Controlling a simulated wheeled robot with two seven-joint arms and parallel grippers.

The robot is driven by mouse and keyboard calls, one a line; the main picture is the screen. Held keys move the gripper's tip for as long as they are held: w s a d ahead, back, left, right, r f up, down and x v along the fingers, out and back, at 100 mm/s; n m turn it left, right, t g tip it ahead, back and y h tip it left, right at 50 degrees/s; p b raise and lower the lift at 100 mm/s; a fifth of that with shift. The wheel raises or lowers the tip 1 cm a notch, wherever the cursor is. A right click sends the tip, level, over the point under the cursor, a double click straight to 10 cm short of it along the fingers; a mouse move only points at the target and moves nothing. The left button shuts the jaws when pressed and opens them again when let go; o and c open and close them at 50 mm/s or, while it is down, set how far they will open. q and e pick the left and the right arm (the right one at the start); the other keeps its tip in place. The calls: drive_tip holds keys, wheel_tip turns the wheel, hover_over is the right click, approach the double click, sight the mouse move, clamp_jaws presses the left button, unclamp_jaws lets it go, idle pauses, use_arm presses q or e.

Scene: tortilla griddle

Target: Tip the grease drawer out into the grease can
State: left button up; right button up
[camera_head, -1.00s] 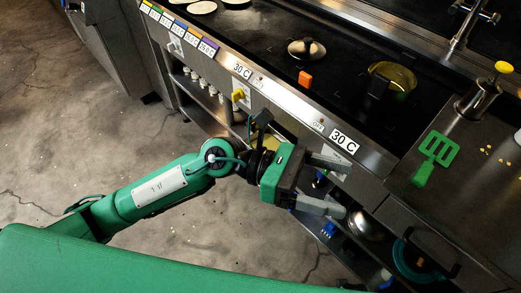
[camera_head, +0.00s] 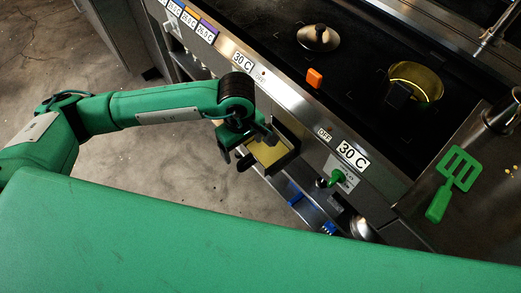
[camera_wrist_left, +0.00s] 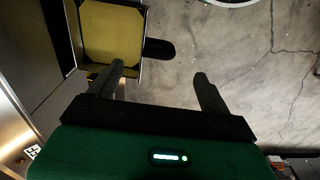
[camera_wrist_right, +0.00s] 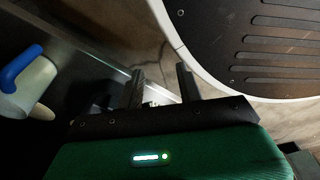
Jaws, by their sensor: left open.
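The grease drawer (camera_head: 290,135) sticks out of the counter front, a dark square tray with a yellow inside. In the left wrist view its pale rim (camera_wrist_left: 142,20) and black handle (camera_wrist_left: 160,49) show at the top. My left gripper (camera_head: 246,143) is at the drawer's outer end. In the left wrist view its fingers (camera_wrist_left: 158,72) are spread, with nothing between them; the handle lies beyond their tips. My right gripper (camera_wrist_right: 159,70) shows only in its wrist view, fingers apart and empty. I cannot make out the grease can for certain.
A pale container with a blue handle (camera_wrist_right: 35,85) is at the left in the right wrist view. A yellow-rimmed pot (camera_head: 425,75), a metal lid (camera_head: 317,38) and an orange block (camera_head: 314,78) sit on the griddle. A green spatula (camera_head: 455,175) lies on the right counter.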

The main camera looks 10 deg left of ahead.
sight(245, 158)
use_arm(q)
wheel_tip(245, 158, down, 4)
drive_tip(key=shift+w+f, duration=0.15)
drive_tip(key=shift+f, duration=0.05)
drive_tip(key=shift+d+f+p, duration=0.15)
drive_tip(key=shift+f+p, duration=0.6)
drive_tip(key=shift+f, duration=2.1)
drive_tip(key=c, duration=1.3)
drive_tip(key=shift+c, duration=1.1)
use_arm(e)
drive_tip(key=s, duration=0.1)
drive_tip(key=s+f, duration=0.1)
drive_tip(key=shift+s+d, duration=0.35)
drive_tip(key=shift+d, duration=0.05)
use_arm(q)
drive_tip(key=shift+r, duration=0.15)
